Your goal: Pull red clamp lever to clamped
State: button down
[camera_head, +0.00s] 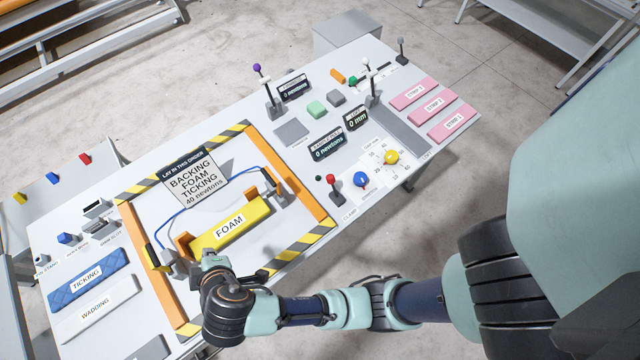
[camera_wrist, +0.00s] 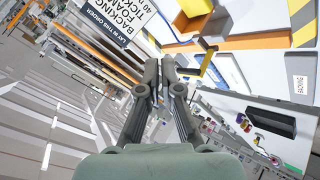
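The red clamp lever (camera_head: 331,180) stands on the white table in the head view, a red knob on a short dark stem. The "CLAMP" label (camera_head: 349,213) lies in front of it. The lever does not show clearly in the wrist view. My gripper (camera_head: 207,257) is left of the lever and well apart from it, near the front edge of the yellow foam block (camera_head: 232,226). In the wrist view my gripper (camera_wrist: 160,66) has its two fingers together, with nothing visible between them.
A blue knob (camera_head: 361,179) and a yellow knob (camera_head: 391,157) stand right of the lever. An orange-sided frame with striped edges (camera_head: 308,196) surrounds the foam. A purple-topped lever (camera_head: 270,92) and a white-topped lever (camera_head: 373,92) rise at the back.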

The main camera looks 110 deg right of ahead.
aim_at(333, 186)
jog(key=s+d+f+g+b, duration=0.2)
jog(key=s+d+f+g, duration=0.2)
jog(key=s+f, duration=0.2)
jog(key=s+d+f+g+h+b, duration=0.1)
jog(key=s+d+f+g+b, duration=0.2)
jog(key=s+f, duration=0.4)
jog(key=s+d+f+g+h+b, duration=0.1)
jog(key=s+d+f+g+b, duration=0.2)
jog(key=s, duration=1)
jog(key=shift+s+d+f+g, duration=0.1)
jog(key=shift+d+f+g, duration=1.45)
jog(key=shift+f+g, duration=0.2)
jog(key=shift+s+r, duration=0.1)
jog(key=shift+s, duration=0.05)
jog(key=b+x, duration=0.1)
jog(key=x, duration=0.9)
jog(key=shift+d, duration=0.1)
jog(key=a, duration=0.1)
jog(key=s+a+r+p, duration=0.1)
jog(key=r, duration=0.1)
jog(key=shift+s+a+p, duration=0.3)
jog(key=shift+a, duration=0.1)
jog(key=shift+s+a, duration=0.1)
